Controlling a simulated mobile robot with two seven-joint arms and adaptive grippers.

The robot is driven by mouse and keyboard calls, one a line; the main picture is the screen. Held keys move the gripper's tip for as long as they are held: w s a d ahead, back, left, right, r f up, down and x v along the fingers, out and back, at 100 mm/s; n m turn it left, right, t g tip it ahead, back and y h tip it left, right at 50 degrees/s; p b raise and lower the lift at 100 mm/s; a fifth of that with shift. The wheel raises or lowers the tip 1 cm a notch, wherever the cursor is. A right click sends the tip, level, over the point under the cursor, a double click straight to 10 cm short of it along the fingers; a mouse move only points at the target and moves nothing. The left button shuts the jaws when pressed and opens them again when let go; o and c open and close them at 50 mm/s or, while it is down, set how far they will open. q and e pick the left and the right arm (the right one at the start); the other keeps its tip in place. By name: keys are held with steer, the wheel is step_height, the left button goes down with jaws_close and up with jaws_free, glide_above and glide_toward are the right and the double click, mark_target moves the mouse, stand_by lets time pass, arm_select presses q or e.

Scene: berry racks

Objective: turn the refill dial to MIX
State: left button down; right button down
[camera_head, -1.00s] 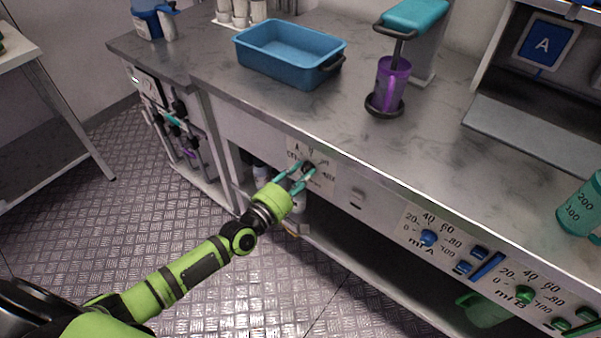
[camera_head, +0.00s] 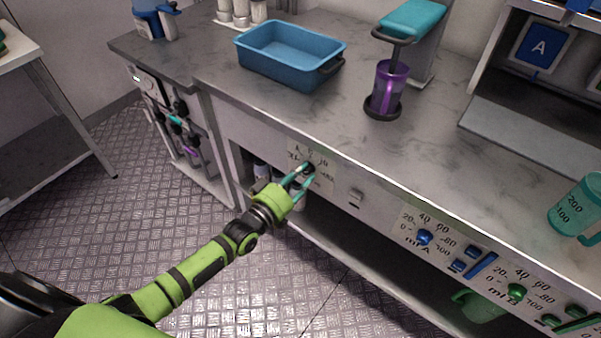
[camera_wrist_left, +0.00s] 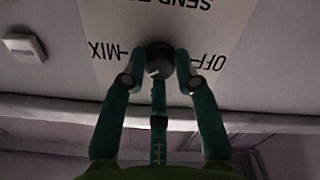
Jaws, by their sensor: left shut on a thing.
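The refill dial (camera_head: 309,167) is a small dark round knob on a pale label plate on the counter's front panel. My left gripper (camera_head: 307,173) reaches it from the front, its teal fingers closed in on it. In the left wrist view the dial (camera_wrist_left: 158,56) sits between the two fingertips of the left gripper (camera_wrist_left: 160,64). There the label is upside down, with MIX (camera_wrist_left: 106,50) left of the dial and OFF (camera_wrist_left: 208,62) right of it. A short pale mark shows low on the knob, but its exact setting is hard to tell. My right gripper is out of view.
A switch (camera_head: 356,196) sits right of the dial plate; it also shows in the wrist view (camera_wrist_left: 24,46). Further right are blue and green dials. A blue bin (camera_head: 290,70) and a purple cup (camera_head: 389,88) stand on the counter above. An open shelf lies below the panel.

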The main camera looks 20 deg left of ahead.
arm_select(q)
steer(key=m, duration=0.3)
steer(key=shift+r+m+p, duration=0.2)
steer(key=shift+m+p, duration=0.1)
steer(key=shift+p, duration=0.05)
steer(key=shift+m, duration=1.5)
steer(key=c, duration=0.9)
jaws_free()
steer(key=shift+w+f, duration=0.1)
steer(key=shift+f, duration=0.1)
